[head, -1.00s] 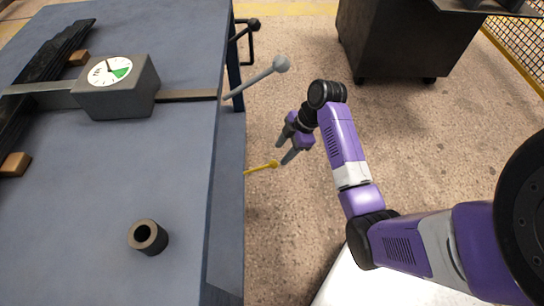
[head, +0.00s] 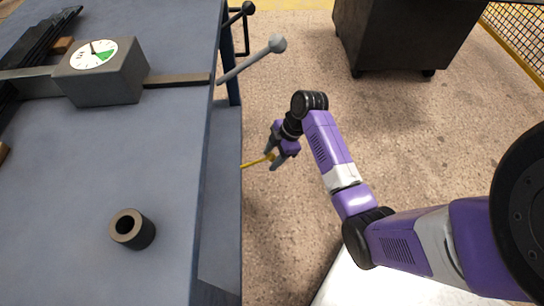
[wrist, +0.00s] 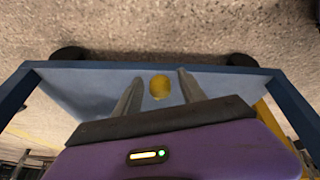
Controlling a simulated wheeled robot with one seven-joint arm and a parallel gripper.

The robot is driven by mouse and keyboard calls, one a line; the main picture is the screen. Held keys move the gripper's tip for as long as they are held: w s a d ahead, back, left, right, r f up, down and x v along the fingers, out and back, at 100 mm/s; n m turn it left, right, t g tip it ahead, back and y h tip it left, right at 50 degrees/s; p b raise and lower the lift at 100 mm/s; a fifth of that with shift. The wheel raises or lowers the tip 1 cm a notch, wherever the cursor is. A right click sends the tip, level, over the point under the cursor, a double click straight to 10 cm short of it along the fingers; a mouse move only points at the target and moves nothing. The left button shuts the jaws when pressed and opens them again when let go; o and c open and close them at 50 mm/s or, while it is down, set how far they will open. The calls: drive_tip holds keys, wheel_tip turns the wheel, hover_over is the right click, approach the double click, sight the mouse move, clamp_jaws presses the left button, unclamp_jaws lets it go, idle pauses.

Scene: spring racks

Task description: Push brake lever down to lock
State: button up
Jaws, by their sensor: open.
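A thin yellow lever (head: 254,162) sticks out from the right side of the blue bench, below its top. Its outer end is partly hidden by my gripper in the head view. In the wrist view its yellow round knob (wrist: 159,88) shows between my two fingers, with a gap on both sides. My gripper (head: 271,148) is open and at the lever's outer end; in the wrist view its fingers (wrist: 161,76) are apart. A grey lever with a ball end (head: 250,60) rises from the bench's far right edge. No label shows which lever is the brake.
The blue bench (head: 180,190) fills the left and carries a grey dial box (head: 105,88) and a dark hollow cylinder (head: 132,229). A black-knobbed lever (head: 240,12) is farther back. A dark wheeled cabinet (head: 395,35) stands behind.

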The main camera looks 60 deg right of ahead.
clamp_jaws()
idle(1.3)
